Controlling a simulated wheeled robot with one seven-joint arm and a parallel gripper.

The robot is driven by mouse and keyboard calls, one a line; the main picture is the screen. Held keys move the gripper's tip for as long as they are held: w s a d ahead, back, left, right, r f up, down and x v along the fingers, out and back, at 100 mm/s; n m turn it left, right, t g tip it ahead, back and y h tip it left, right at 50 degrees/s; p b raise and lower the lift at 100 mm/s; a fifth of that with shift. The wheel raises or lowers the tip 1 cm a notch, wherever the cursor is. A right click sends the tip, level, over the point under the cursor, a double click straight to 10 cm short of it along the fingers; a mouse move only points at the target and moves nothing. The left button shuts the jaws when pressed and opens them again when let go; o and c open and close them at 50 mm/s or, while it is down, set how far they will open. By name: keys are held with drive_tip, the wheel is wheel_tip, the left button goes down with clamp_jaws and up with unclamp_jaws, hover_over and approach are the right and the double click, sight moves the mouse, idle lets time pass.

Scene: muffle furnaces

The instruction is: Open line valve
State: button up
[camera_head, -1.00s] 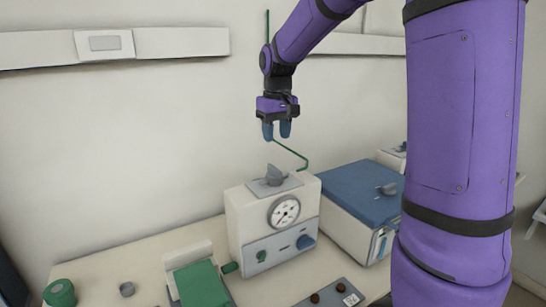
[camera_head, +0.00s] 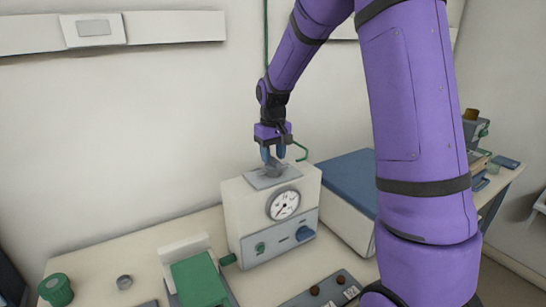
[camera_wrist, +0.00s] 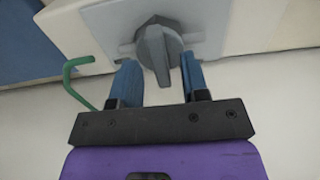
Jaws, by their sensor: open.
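The line valve is a grey knob (camera_head: 273,168) on a light plate on top of a cream box with a round gauge (camera_head: 284,205). In the wrist view the knob (camera_wrist: 160,50) has a round base and a raised pointed handle. My gripper (camera_head: 273,154) is just above the knob, pointing down. In the wrist view its blue fingers (camera_wrist: 162,80) are apart, one on each side of the knob's handle, with gaps visible. Whether the fingertips touch the knob cannot be told.
A blue-topped box (camera_head: 348,184) stands right of the gauge box. A green pipe (camera_head: 301,151) rises behind it. A green-topped device (camera_head: 199,281) and a green round container (camera_head: 56,290) are at front left. A panel with brown knobs (camera_head: 326,292) lies in front.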

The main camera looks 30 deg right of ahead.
drive_tip(key=shift+f, duration=0.45)
clamp_jaws()
